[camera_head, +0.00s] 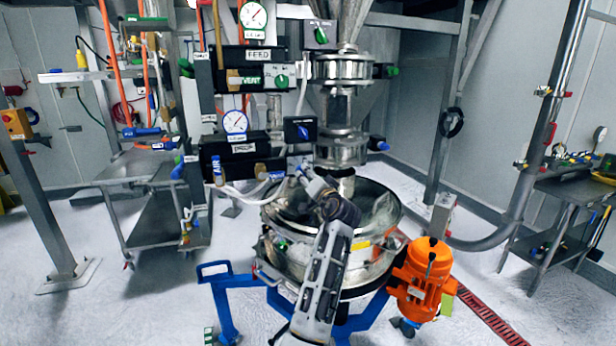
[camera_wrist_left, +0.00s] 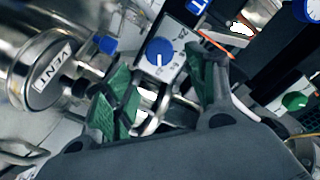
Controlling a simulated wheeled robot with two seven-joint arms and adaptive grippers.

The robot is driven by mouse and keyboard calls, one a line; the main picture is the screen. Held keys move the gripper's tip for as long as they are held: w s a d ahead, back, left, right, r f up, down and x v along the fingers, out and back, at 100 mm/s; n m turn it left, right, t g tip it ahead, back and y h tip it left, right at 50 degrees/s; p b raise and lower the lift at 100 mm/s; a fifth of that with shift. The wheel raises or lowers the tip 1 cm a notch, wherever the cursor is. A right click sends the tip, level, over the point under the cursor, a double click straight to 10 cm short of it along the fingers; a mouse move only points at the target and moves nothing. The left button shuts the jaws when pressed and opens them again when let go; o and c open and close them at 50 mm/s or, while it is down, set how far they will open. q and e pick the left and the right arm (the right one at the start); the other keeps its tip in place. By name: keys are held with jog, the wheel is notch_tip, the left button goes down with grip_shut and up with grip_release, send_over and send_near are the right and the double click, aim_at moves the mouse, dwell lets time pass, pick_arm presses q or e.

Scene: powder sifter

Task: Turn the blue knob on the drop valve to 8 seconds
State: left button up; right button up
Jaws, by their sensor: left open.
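The blue knob (camera_head: 302,131) sits on a black box at the right end of the drop valve (camera_head: 242,148), below the upper gauge and green-knob row. In the left wrist view the blue knob (camera_wrist_left: 160,52) is on a white dial face with numbers around it, and a white mark shows on the knob. My left gripper (camera_head: 305,172) is just below the knob in the head view. In the left wrist view its green-padded fingers (camera_wrist_left: 168,88) are spread apart and empty, with the knob beyond and between them, not touched. My right gripper is not in view.
A steel sifter drum (camera_head: 375,210) stands below on a blue frame (camera_head: 225,280), with an orange motor (camera_head: 423,280) at its right. A green knob (camera_head: 282,81) and a gauge (camera_head: 235,122) are near the valve. A vent cap (camera_wrist_left: 45,85) is left of the fingers.

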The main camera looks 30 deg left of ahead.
pick_arm(q)
jog(key=shift+v, duration=0.8)
